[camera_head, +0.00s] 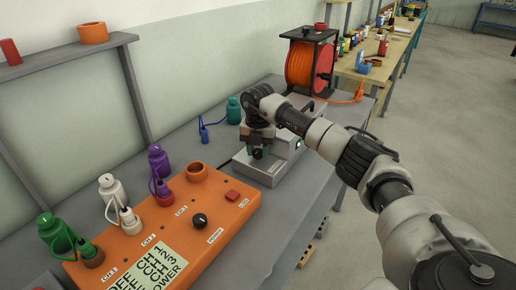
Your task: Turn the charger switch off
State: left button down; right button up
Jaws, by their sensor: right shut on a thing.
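The charger (259,171) is a light grey box on the grey bench, beyond the orange panel. A small green light (299,143) shows on its right side. My right arm comes in from the right and reaches over the charger. My right gripper (258,150) points down at the charger's front part and is shut on a small dark part there. The gripper hides most of that part, so I cannot tell the switch's position. My left gripper is not in view.
An orange panel (230,212) with a black knob, a red button and plugged leads stands in front. Purple, white and green bottle-shaped plugs line its left. A teal bottle (233,110) and orange cable reel (304,65) stand behind. The bench right of the panel is clear.

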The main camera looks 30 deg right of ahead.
jog(key=n, duration=0.3)
jog(key=shift+r+n+p, duration=0.15)
jog(key=shift+n+p, duration=0.15)
jog(key=shift+p, duration=0.1)
jog(key=n, duration=0.4)
jog(key=shift+n, duration=0.3)
jog(key=n, duration=0.4)
jog(key=shift+n, duration=2.1)
jog(key=o, duration=0.9)
jog(key=shift+a, duration=0.1)
